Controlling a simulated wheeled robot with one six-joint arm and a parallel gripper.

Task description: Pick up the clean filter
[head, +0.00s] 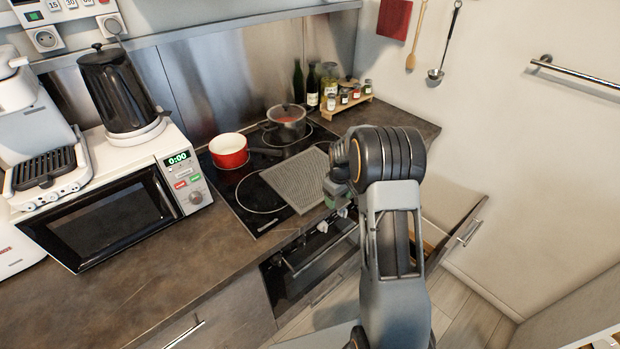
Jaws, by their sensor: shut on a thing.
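The filter (295,179) is a flat grey rectangular mesh panel above the front right of the black cooktop (228,203). My gripper (331,187) is at the filter's right edge and is shut on it. My arm hides part of the gripper and the fingertips. I cannot tell whether the panel touches the cooktop or hangs just above it.
A red pot (229,151) and a lidded pot (287,122) stand behind the filter. Bottles (312,86) and a spice rack (346,98) are at the back right. A microwave (118,195) stands left. A drawer (462,222) is open below. The front left counter (150,290) is clear.

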